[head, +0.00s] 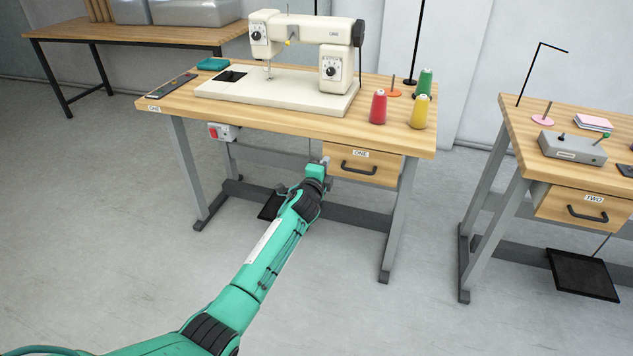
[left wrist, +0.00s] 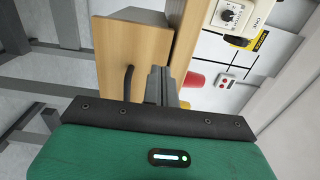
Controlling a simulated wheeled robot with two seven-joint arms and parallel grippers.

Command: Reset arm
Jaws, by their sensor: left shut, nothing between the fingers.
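My left arm reaches from the bottom left of the head view toward table ONE. My left gripper (head: 325,161) is shut and empty, just in front of the table, near the left edge of the drawer labelled ONE (head: 378,174). In the left wrist view the closed fingers (left wrist: 162,84) show close to the drawer front (left wrist: 128,55) and its dark handle (left wrist: 128,83). I cannot tell whether the fingers touch the wood. The drawer looks closed in the head view. My right gripper is in neither view.
Table ONE (head: 265,116) carries a cream sewing machine (head: 305,40) and red (head: 378,107), yellow (head: 419,112) and green (head: 424,82) thread cones. A red switch box (head: 222,132) hangs under its front edge. Table TWO (head: 518,140) stands at right. The floor between them is clear.

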